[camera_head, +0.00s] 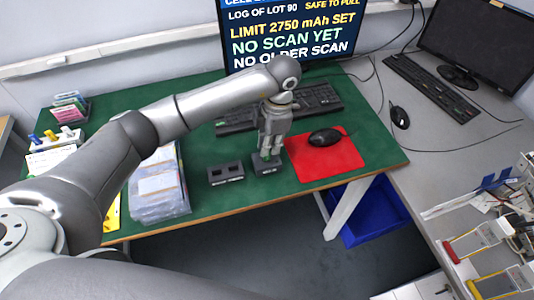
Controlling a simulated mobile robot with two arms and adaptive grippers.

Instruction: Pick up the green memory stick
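My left gripper (268,152) points down over the right one of two small black blocks (268,168) on the green table. A small green bit, which looks like the green memory stick (265,154), shows between the fingertips, just above that block. The fingers hide most of it, and I cannot tell whether they are closed on it or only around it. The second black block (226,173) stands apart to the left, with nothing upright in it. My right gripper is not in view.
A red mat (325,165) with a black mouse (325,137) lies just right of the gripper. A keyboard (310,100) and a monitor (290,35) are behind. Bagged pouches (160,190) lie left of the blocks. A blue bin (372,215) stands below the table.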

